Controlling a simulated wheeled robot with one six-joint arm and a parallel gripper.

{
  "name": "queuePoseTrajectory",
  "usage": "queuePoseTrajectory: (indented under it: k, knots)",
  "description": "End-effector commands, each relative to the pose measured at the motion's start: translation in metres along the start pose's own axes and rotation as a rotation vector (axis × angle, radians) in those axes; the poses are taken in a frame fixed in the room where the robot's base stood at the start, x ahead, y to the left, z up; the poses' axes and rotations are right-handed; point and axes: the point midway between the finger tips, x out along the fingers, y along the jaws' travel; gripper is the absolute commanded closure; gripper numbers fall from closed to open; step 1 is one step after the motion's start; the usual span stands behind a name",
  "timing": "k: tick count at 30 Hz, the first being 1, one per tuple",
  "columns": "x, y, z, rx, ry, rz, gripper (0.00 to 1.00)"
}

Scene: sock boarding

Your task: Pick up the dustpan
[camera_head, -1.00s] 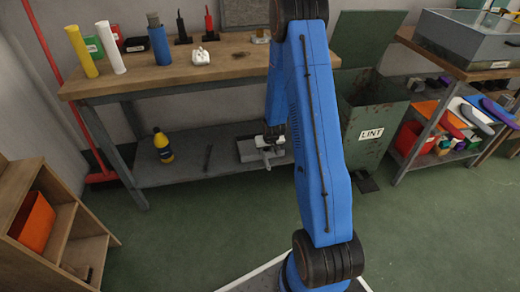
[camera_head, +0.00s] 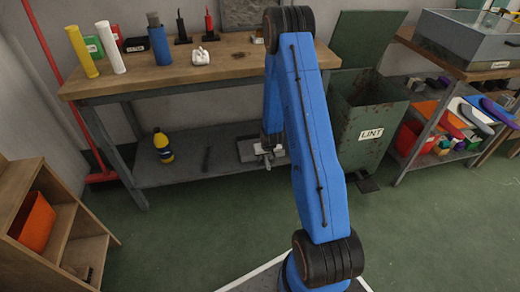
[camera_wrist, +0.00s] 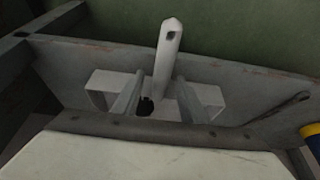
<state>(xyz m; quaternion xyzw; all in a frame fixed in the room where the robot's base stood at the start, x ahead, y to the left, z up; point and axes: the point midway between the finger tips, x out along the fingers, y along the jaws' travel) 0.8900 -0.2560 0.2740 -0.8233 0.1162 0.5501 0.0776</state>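The pale grey dustpan (camera_head: 246,150) lies on the grey lower shelf under the workbench, partly hidden behind my arm in the head view. In the wrist view its handle (camera_wrist: 169,45) points up the picture, past the shelf's front edge and over the green floor. My gripper (camera_wrist: 160,78) is open, with one finger on each side of the handle's lower part. I see a gap on both sides, so it does not grip the handle.
A yellow bottle (camera_head: 162,145) and a dark stick-like item (camera_head: 207,158) stand or lie on the lower shelf (camera_head: 180,173). The workbench top (camera_head: 220,62) is above. A green lint bin (camera_head: 370,120) stands right of the bench. Green floor in front is open.

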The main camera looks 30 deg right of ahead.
Motion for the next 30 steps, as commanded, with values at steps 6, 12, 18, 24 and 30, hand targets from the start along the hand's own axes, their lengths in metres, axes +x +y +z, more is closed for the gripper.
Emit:
queuePoseTrajectory:
  k: [6,12,18,24,30]
  knots:
    - [0.000,0.000,0.000,0.000,0.000,0.000,0.97]
    - [0.000,0.000,0.000,0.000,0.001,0.000,1.00]
    - [-0.004,0.000,-0.002,0.000,0.002,0.000,1.00]
    - [-0.025,0.000,-0.011,-0.001,0.004,0.000,1.00]
    - [-0.056,0.000,-0.024,-0.001,0.004,0.000,1.00]
